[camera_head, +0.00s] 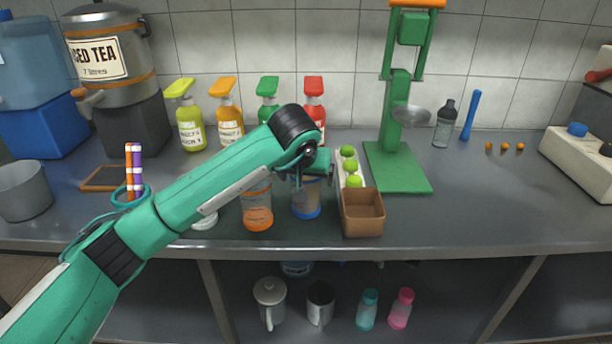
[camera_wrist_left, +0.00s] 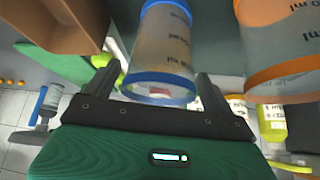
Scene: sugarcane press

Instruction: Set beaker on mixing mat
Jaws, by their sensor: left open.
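A clear beaker with blue bands (camera_head: 306,200) stands on the counter, partly hidden behind my left gripper (camera_head: 312,170). In the left wrist view the blue-banded beaker (camera_wrist_left: 163,55) lies between the two fingers of my left gripper (camera_wrist_left: 158,82), which is open. The fingers flank the beaker near one blue band, and I cannot tell whether they touch it. An orange-banded beaker (camera_head: 257,208) stands just to the left, and it also shows in the left wrist view (camera_wrist_left: 282,45). My right gripper is not in view.
A brown box (camera_head: 362,213) stands close right of the blue-banded beaker, with limes (camera_head: 353,181) on a white tray behind it. Several syrup bottles line the wall, including a red one (camera_head: 315,100). A green press (camera_head: 397,170) stands right. Counter space at right front is clear.

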